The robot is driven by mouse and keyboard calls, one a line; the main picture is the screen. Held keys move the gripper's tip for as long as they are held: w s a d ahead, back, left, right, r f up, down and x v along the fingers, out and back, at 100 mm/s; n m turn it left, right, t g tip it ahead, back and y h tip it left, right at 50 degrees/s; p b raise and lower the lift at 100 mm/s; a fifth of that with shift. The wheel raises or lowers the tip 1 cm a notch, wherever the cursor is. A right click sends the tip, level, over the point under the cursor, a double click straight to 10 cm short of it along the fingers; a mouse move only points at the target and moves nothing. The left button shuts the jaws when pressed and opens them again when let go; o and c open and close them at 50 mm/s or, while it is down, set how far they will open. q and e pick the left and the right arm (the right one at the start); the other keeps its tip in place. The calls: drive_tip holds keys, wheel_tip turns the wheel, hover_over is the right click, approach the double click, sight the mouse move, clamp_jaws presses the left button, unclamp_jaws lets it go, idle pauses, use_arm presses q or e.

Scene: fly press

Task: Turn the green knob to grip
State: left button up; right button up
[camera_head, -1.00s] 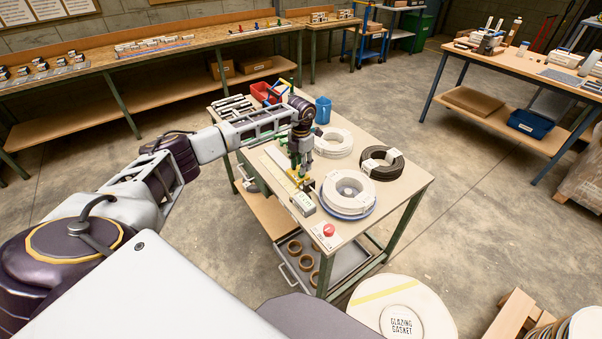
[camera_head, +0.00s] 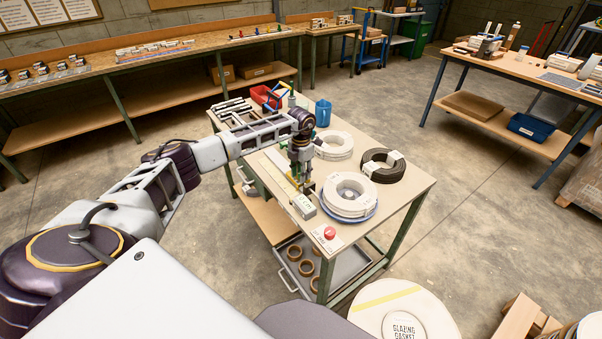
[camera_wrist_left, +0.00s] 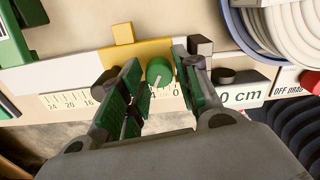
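The green knob (camera_wrist_left: 160,72) shows in the left wrist view, on or beside a yellow block above a ruler scale (camera_wrist_left: 75,98). My left gripper (camera_wrist_left: 158,75) is open, with one green-padded finger on each side of the knob. The right finger is close to the knob; a wider gap shows on the left, and I cannot tell if either touches. In the head view my left gripper (camera_head: 302,182) points down over the table, and the knob is hidden there. My right gripper is not in view.
Coiled white gasket (camera_head: 349,194) and a dark coil (camera_head: 382,165) lie right of the gripper. A red button (camera_head: 329,232) sits at the table's near corner. A blue cup (camera_head: 323,112) and a red bin (camera_head: 265,96) stand at the back.

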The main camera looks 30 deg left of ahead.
use_arm(q)
drive_tip(key=c, duration=0.5)
drive_tip(key=shift+c, duration=0.2)
